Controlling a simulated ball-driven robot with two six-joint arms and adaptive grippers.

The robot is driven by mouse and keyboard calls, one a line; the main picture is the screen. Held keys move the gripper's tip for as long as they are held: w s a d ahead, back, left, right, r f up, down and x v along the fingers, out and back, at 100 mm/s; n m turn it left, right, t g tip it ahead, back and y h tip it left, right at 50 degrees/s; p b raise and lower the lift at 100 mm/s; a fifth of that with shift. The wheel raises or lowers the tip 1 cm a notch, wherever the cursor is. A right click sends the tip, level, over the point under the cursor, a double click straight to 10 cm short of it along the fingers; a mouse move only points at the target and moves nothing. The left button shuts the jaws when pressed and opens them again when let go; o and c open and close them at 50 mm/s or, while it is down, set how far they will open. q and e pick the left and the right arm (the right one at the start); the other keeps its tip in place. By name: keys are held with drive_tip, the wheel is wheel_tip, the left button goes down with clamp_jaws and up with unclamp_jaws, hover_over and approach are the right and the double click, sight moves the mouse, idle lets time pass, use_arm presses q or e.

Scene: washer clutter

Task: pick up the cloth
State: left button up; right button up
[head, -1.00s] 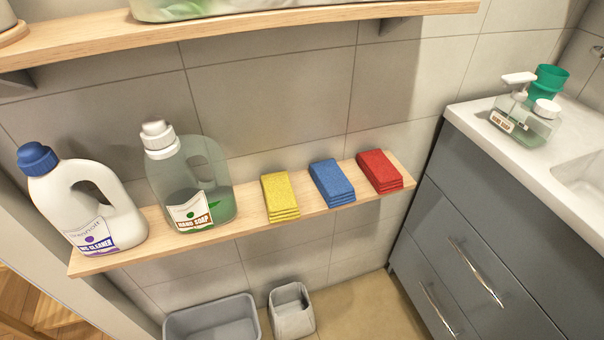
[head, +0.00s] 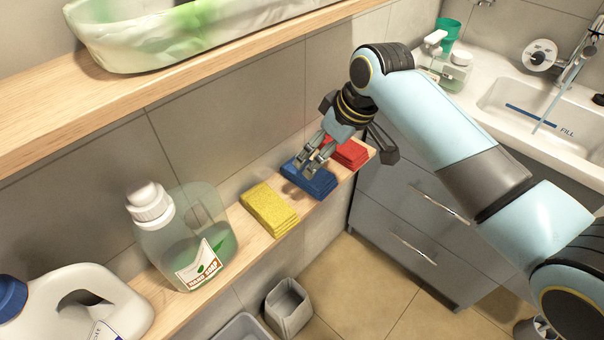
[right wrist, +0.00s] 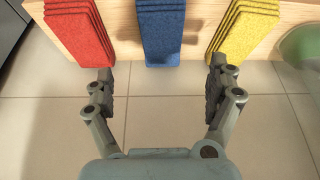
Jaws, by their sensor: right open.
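Three stacks of folded cloths lie in a row on a wooden shelf: yellow cloths (head: 268,209), blue cloths (head: 309,180) and red cloths (head: 346,152). My right gripper (head: 308,170) is over the blue stack in the head view, partly covering it and the red stack. In the right wrist view its open fingers (right wrist: 163,88) are apart and empty, with the blue stack (right wrist: 161,32) ahead between them. The red stack (right wrist: 78,32) is ahead of the left finger and the yellow stack (right wrist: 241,28) ahead of the right one. My left gripper is not in view.
A green hand soap bottle (head: 188,240) and a white cleaner bottle (head: 85,300) stand on the same shelf (head: 165,310). An upper shelf (head: 110,95) holds a bagged bin. A grey bin (head: 288,306) is on the floor below. A sink cabinet (head: 415,225) is at right.

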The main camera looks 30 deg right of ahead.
sight(317, 175)
drive_tip(key=shift+x, duration=0.85)
drive_tip(key=shift+w+a+f, duration=0.2)
drive_tip(key=shift+w+f, duration=0.1)
drive_tip(key=shift+f, duration=0.3)
drive_tip(key=b+x, duration=0.1)
drive_tip(key=x, duration=0.4)
drive_tip(key=shift+s, duration=0.15)
drive_tip(key=c, duration=1.3)
use_arm(q)
drive_tip(key=shift+a+f, duration=0.45)
drive_tip(key=shift+f, duration=0.3)
use_arm(e)
drive_tip(key=shift+o, duration=0.2)
drive_tip(key=shift+r, duration=0.1)
wheel_tip(317, 175, up, 4)
drive_tip(key=shift+r+p, duration=0.1)
drive_tip(key=shift+p, duration=0.2)
use_arm(q)
drive_tip(key=shift+w+r+p, duration=0.1)
drive_tip(key=shift+r+p, duration=0.45)
drive_tip(key=shift+r, duration=0.4)
use_arm(e)
drive_tip(key=s+d+r, duration=0.6)
drive_tip(key=s+d, duration=0.1)
drive_tip(key=d, duration=0.2)
drive_tip(key=shift+d+r, duration=0.25)
drive_tip(key=shift+r, duration=0.15)
drive_tip(key=shift+w, duration=0.1)
